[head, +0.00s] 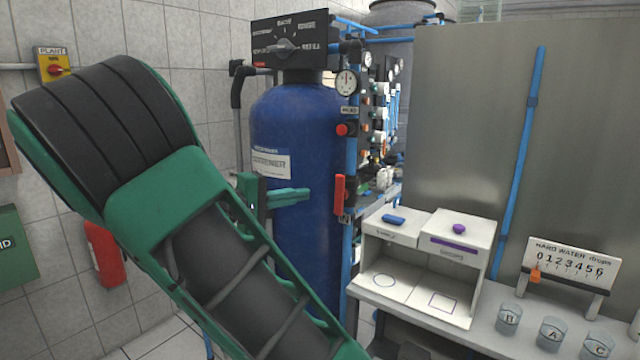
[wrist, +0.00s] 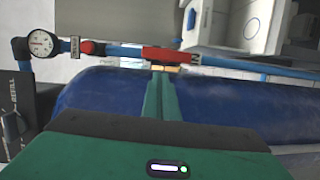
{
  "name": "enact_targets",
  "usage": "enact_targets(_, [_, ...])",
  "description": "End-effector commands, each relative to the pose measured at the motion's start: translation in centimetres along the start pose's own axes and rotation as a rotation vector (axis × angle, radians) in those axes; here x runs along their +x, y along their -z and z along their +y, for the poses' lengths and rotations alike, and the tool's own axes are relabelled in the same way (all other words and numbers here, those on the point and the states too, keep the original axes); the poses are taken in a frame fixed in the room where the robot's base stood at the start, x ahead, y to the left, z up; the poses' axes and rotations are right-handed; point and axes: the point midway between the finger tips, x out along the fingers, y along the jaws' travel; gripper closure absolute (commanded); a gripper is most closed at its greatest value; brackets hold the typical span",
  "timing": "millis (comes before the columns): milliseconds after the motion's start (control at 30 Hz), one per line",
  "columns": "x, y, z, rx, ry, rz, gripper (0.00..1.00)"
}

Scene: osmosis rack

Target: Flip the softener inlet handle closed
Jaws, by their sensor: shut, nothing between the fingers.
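The softener is a tall blue tank (head: 290,140) with a label. A blue pipe with a red lever handle (head: 339,194) runs up its right side; the handle lies along the pipe, above an "IN" tag (head: 344,218). In the wrist view the red handle (wrist: 172,54) also lies along the pipe, with a brass-coloured part beside it. My green gripper (head: 306,194) is shut and empty in front of the tank, its tips just left of the handle. In the wrist view the shut fingers (wrist: 161,78) point at the handle's middle; I cannot tell whether they touch.
A pressure gauge (head: 347,82) and a red knob (head: 345,129) sit higher on the same pipe. A black control head (head: 291,42) tops the tank. White bins (head: 425,250) and beakers (head: 509,318) stand on the bench at right. A grey panel (head: 470,130) rises behind.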

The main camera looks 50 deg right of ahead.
Motion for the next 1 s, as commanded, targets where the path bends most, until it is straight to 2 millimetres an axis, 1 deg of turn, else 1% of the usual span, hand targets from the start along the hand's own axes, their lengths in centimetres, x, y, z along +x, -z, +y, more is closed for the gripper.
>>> enact_targets(33, [-0.8,0.3,0.7,0.001,-0.032,0.009,1.0])
enact_targets(100, [-1.3,0.4,1.4,0.002,-0.059,0.015,1.0])
enact_targets(167, [-1.6,0.5,1.7,0.002,-0.07,0.017,1.0])
enact_targets(433, [-1.5,0.5,1.7,0.002,-0.07,0.016,1.0])
enact_targets(567, [-1.1,0.5,1.7,0.002,-0.07,0.014,1.0])
enact_targets(667, [-0.1,0.4,1.7,0.002,-0.068,0.013,1.0])
enact_targets(1000, [5.5,0.5,2.1,0.002,-0.069,0.011,1.0])
